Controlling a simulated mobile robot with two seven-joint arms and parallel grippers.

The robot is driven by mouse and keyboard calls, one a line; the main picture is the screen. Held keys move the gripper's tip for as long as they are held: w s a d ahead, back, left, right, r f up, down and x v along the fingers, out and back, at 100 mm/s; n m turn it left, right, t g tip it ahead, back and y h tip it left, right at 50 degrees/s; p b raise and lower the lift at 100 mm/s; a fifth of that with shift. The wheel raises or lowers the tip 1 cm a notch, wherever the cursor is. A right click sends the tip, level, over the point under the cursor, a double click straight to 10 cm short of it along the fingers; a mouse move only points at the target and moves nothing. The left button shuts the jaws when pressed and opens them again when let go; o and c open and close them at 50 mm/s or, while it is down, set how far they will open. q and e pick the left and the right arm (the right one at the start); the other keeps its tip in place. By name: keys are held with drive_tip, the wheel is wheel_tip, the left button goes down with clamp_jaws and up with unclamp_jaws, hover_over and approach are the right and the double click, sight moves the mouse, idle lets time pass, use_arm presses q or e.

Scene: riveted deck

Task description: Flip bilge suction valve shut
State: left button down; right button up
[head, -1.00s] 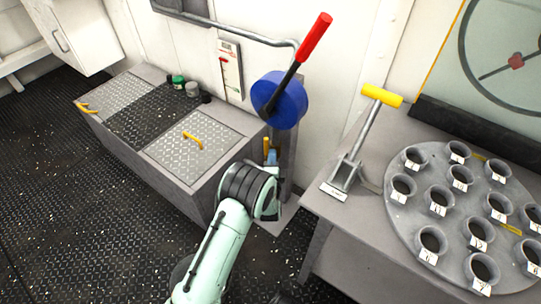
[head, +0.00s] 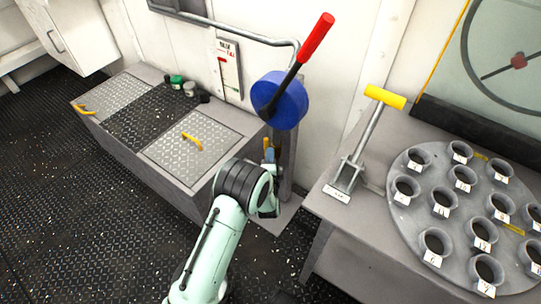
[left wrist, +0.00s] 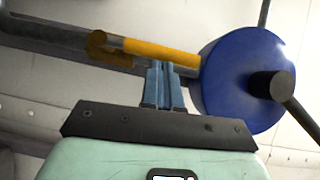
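A blue disc (head: 279,100) with a red-gripped lever (head: 316,38) pointing up and right stands against the wall. In the left wrist view the blue disc (left wrist: 240,85) is at the right, with a yellow handle (left wrist: 165,52) running left from beside it. No readable label shows which of these is the bilge suction valve. My left gripper (head: 270,155) is low, just below the blue disc. In the left wrist view its blue fingers (left wrist: 163,68) are close together, with their tips at the lower edge of the yellow handle. Contact is unclear, and the handle lies across the fingers, not between them.
A grey locker bench (head: 190,178) with yellow handles stands left. A grey table (head: 325,207) at the right carries a yellow T-handle lever (head: 384,97) and a round plate (head: 412,212) of numbered tubes. A grey pipe (head: 225,28) runs along the wall. The dark floor is clear at left.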

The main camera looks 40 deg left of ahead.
use_arm(q)
drive_tip(key=s+a+f+n+g+h+p, duration=0.1)
drive_tip(key=a+f+n+h+p, duration=0.3)
drive_tip(key=a+n+h, duration=0.5)
drive_tip(key=shift+a+n+g+p, duration=0.55)
drive_tip(key=shift+a+p, duration=0.25)
drive_tip(key=shift+p, duration=0.4)
use_arm(e)
drive_tip(key=w+a+r+t, duration=0.3)
drive_tip(key=w+r+t, duration=0.1)
drive_tip(key=w+r, duration=0.5)
drive_tip(key=shift+w+r+n, duration=0.25)
drive_tip(key=shift+w+n, duration=0.15)
drive_tip(key=shift+w, duration=0.3)
use_arm(q)
drive_tip(key=shift+s+f, duration=0.1)
